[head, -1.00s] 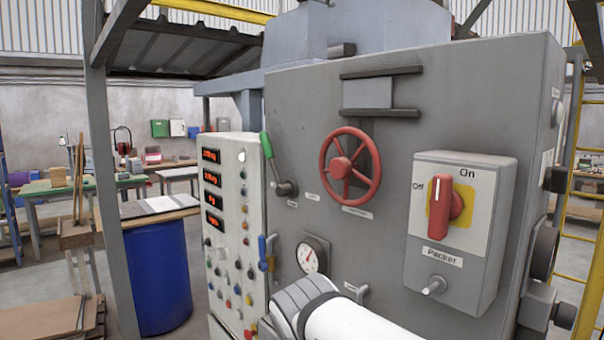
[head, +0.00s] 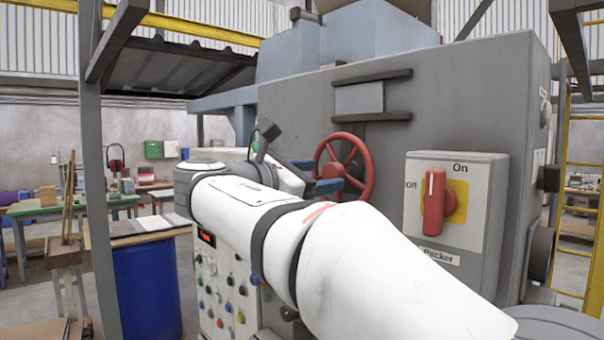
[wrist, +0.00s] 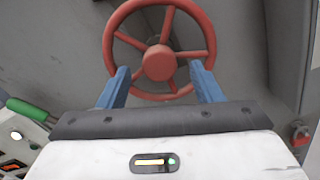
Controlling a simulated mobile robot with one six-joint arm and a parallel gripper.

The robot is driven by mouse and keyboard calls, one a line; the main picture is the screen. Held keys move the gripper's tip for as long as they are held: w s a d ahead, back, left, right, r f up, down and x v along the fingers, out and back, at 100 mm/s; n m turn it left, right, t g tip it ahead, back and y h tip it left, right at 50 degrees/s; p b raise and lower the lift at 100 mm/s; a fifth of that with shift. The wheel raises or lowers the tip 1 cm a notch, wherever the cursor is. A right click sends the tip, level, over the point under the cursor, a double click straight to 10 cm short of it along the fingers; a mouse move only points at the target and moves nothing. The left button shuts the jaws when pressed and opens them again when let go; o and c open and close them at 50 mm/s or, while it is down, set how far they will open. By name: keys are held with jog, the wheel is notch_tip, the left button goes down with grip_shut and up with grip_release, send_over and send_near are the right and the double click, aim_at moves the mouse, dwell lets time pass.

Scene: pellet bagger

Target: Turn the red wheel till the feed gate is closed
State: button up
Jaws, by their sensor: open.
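The red wheel (head: 362,172) is a spoked handwheel on the front of the grey machine, partly hidden in the head view behind my arm and gripper. In the wrist view the wheel (wrist: 206,30) fills the upper middle, with its hub between my fingers' lines. My gripper (wrist: 158,72) is open, its two blue fingers apart at the wheel's lower rim. I cannot tell whether they touch it. In the head view my gripper (head: 318,177) is at the wheel's left side. A grey slide plate (head: 360,98) between two dark rails sits above the wheel; I cannot tell if this is the feed gate.
A packer switch box (head: 455,205) with a red knob stands right of the wheel. A control panel (head: 220,290) with several buttons is at left, partly behind my arm. A green handle (wrist: 27,112) shows at lower left of the wrist view. A blue drum (head: 147,290) stands farther left.

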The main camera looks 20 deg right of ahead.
aim_at(329, 174)
jog(key=shift+p+x, duration=0.3)
jog(key=shift+x, duration=1.95)
grip_shut()
